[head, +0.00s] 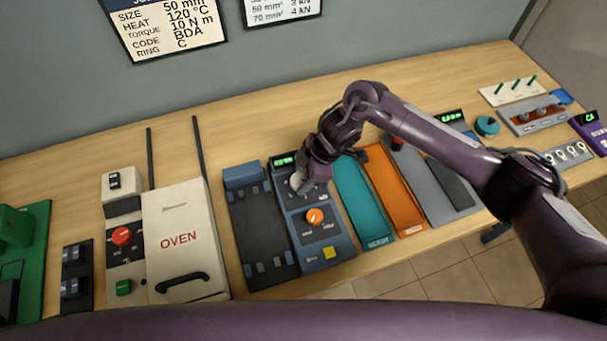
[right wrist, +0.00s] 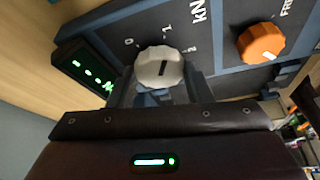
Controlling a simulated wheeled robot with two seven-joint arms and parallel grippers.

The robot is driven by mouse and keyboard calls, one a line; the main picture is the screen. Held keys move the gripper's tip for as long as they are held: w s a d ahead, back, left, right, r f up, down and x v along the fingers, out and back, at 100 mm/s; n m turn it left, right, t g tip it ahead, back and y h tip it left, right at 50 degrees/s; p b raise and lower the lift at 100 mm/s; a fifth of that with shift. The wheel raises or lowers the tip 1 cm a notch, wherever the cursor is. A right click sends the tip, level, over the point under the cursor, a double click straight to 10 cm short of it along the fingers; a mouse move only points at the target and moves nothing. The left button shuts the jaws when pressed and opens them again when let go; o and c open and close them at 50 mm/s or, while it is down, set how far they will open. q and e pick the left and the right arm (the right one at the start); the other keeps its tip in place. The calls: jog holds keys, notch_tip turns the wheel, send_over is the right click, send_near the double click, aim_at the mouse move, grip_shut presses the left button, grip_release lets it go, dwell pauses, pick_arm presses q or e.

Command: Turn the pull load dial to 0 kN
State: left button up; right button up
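The pull load dial (right wrist: 160,67) is a pale, faceted knob with a dark mark on its face. In the right wrist view the scale 0, 1, 2 and kN curves around it, and the mark lies roughly in line with the 1. My right gripper (right wrist: 161,88) has its fingers on either side of the dial's near half. I cannot tell whether they press on it. In the head view my right gripper (head: 301,180) is over the upper part of the blue-grey panel (head: 337,245) and partly hides the dial (head: 295,184). My left gripper is not in view.
An orange knob (head: 315,217) sits below the dial on the same panel. A green-lit display (head: 284,161) is at the panel's top. A dark slotted unit (head: 255,220) stands left, a teal tray (head: 362,200) right. The white oven (head: 180,240) is further left.

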jog(key=c, duration=0.4)
jog(key=shift+o, duration=0.2)
jog(key=shift+w+f+n+g+b, duration=0.1)
jog(key=shift+n+g+b, duration=0.15)
jog(key=shift+n+b, duration=0.5)
jog(key=shift+w+f+n+g+b, duration=0.1)
jog(key=shift+n+g+b, duration=0.15)
jog(key=shift+n+b, duration=0.45)
jog(key=shift+a+r+n+g+b, duration=0.1)
jog(key=shift+n+g+b, duration=0.2)
jog(key=shift+n+b, duration=0.4)
jog(key=shift+r+n+h, duration=0.1)
jog(key=shift+n+h, duration=0.2)
jog(key=shift+n, duration=0.35)
jog(key=n, duration=0.1)
jog(key=n+g, duration=0.1)
jog(key=shift+w+r+n+h, duration=0.1)
jog(key=shift+w+n+h, duration=0.05)
jog(key=shift+n+h, duration=0.15)
jog(key=shift+a+n+g+h, duration=0.1)
jog(key=shift+n+g+h, duration=0.45)
jog(key=shift+n, duration=1.25)
jog(key=o, duration=1)
